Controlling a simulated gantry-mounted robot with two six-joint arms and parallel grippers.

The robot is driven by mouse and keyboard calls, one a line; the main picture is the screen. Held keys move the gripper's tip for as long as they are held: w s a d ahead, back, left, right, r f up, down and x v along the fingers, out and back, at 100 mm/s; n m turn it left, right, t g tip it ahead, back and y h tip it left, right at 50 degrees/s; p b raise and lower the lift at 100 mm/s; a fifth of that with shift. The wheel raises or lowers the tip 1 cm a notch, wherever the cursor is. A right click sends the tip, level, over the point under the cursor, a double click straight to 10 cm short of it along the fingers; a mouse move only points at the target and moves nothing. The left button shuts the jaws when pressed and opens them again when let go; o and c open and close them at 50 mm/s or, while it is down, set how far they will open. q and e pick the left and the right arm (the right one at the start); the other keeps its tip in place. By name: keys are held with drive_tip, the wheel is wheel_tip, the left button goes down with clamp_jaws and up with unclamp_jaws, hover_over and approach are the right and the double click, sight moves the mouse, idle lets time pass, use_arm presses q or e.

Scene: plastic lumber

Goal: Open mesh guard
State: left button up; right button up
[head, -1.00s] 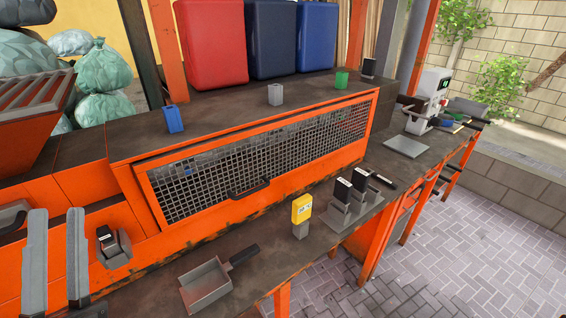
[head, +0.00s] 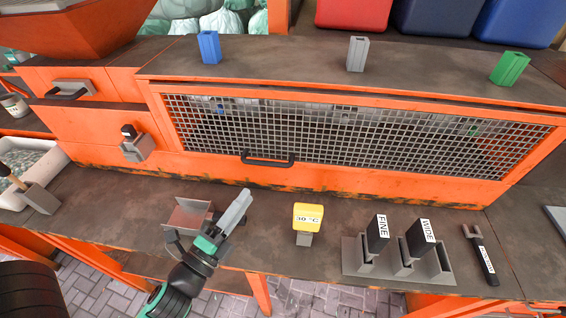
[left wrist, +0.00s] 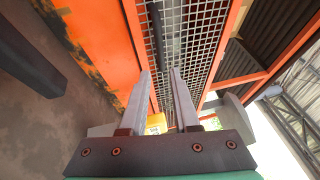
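The mesh guard (head: 340,137) is an orange-framed grey wire panel on the front of the orange machine. It is closed, its frame flush with the front. Its black bar handle (head: 267,160) is on the lower frame edge, left of centre. My left gripper (head: 240,208) is below and slightly left of the handle, apart from it, with its grey fingers tilted up toward the guard. In the left wrist view the gripper (left wrist: 161,74) has its fingers apart with nothing between them, and the mesh (left wrist: 190,35) lies beyond. My right gripper is not in view.
On the front ledge are a metal scoop (head: 187,215) behind my left gripper, a yellow 30 °C tag (head: 308,214), FINE (head: 377,232) and WIDE (head: 421,236) tools in holders, and a black-handled tool (head: 481,255). Blue, grey and green holders stand on top.

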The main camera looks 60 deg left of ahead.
sight(271, 162)
use_arm(q)
drive_tip(key=p+x, duration=0.5)
drive_tip(key=x, duration=0.6)
drive_tip(key=shift+r, duration=0.1)
drive_tip(key=shift+w+a, duration=0.3)
drive_tip(key=shift+w, duration=0.15)
clamp_jaws()
idle(0.7)
